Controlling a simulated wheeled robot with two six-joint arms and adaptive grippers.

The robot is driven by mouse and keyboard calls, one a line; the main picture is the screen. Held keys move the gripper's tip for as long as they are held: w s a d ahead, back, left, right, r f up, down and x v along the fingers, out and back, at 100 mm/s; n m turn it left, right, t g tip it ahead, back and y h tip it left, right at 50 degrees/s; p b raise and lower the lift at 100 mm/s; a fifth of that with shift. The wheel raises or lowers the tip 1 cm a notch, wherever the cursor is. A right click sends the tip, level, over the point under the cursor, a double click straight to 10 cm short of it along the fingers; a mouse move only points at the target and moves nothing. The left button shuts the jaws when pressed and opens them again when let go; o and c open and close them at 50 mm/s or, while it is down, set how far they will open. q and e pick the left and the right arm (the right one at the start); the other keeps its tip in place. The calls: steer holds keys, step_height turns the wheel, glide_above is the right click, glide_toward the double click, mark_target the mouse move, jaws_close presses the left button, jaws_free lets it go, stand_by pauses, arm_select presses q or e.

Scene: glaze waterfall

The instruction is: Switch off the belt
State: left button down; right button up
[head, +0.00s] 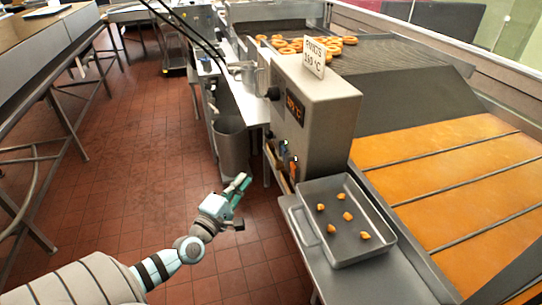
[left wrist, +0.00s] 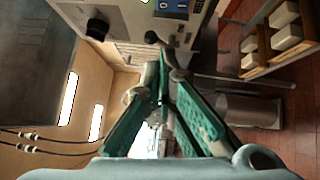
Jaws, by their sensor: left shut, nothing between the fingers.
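The belt (head: 395,60) is a dark mesh conveyor at the upper right in the head view, with several orange rings (head: 300,44) on its far part. A grey control box (head: 325,115) stands at its near left side. The box carries a lit display (head: 294,108), a black knob (head: 273,93) and small coloured controls (head: 288,158) low on its face. The left wrist view shows a blue display (left wrist: 172,6) and a black knob (left wrist: 152,37). My left gripper (head: 240,187) is shut and empty, apart from the box, to its lower left. My right gripper is out of view.
A grey tray (head: 345,254) with several small orange pieces sits on a metal shelf below the box. A grey bin (head: 232,148) stands on the red tiled floor (head: 130,170). A sign (head: 314,58) tops the box. Floor left of the box is open.

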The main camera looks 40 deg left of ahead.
mark_target(284, 155)
arm_select(q)
steer(key=w+r+b, duration=0.1)
steer(key=w, duration=1.2)
steer(key=shift+d, duration=0.4)
steer(key=shift+r, duration=0.1)
